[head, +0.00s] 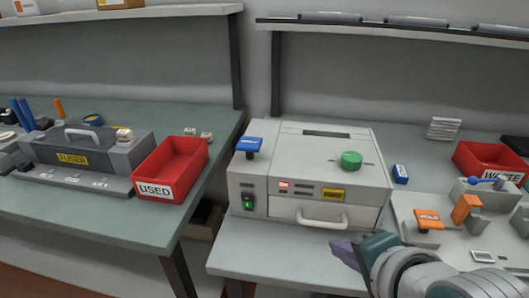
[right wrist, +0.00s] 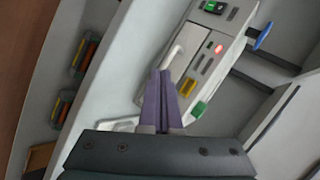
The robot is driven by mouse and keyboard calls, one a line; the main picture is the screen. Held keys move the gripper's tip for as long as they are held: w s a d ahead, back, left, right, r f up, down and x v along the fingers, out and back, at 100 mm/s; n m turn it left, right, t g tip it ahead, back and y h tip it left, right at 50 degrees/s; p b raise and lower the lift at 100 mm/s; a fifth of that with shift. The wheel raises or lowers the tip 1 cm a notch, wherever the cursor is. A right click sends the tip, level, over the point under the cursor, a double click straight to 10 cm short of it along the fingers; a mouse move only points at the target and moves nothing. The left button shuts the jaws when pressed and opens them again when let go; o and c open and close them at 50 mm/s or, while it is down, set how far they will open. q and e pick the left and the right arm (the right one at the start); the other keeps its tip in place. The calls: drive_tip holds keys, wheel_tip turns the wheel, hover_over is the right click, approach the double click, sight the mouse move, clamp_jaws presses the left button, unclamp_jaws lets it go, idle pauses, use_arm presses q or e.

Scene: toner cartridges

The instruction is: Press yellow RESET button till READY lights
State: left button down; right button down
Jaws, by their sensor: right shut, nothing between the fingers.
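A light grey machine (head: 330,145) stands on the middle bench. Its front panel has a yellow patch (head: 333,194), seemingly the RESET button, with lettering too small to read. The patch also shows in the right wrist view (right wrist: 187,87), to the right of my fingertips. A small red light (head: 285,185) glows to its left; it also shows in the wrist view (right wrist: 219,49). My right gripper (head: 342,250) has purple fingers, shut and empty, in front of the machine's lower right, apart from the button. The fingers also show in the wrist view (right wrist: 160,75). My left gripper is not in view.
The machine has a drawer handle (head: 322,223), a lit green switch (head: 248,204), a blue lever (head: 248,146) and a green knob (head: 351,160). Red bins marked USED (head: 170,170) and WASTE (head: 490,160) stand left and right. An orange-handled fixture (head: 465,208) stands right, near my arm.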

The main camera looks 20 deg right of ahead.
sight(333, 194)
drive_tip(key=w+d+b, duration=0.1)
drive_tip(key=w, duration=0.1)
drive_tip(key=w+d+b, duration=0.1)
drive_tip(key=w+d, duration=0.1)
drive_tip(key=w, duration=0.1)
drive_tip(key=w+d+b, duration=0.1)
drive_tip(key=w, duration=0.1)
drive_tip(key=shift+w+d+b, duration=0.25)
drive_tip(key=shift+d+b, duration=0.05)
drive_tip(key=shift+b, duration=0.05)
idle(0.6)
idle(0.9)
idle(0.4)
drive_tip(key=shift+w+d, duration=0.2)
drive_tip(key=shift+w, duration=0.15)
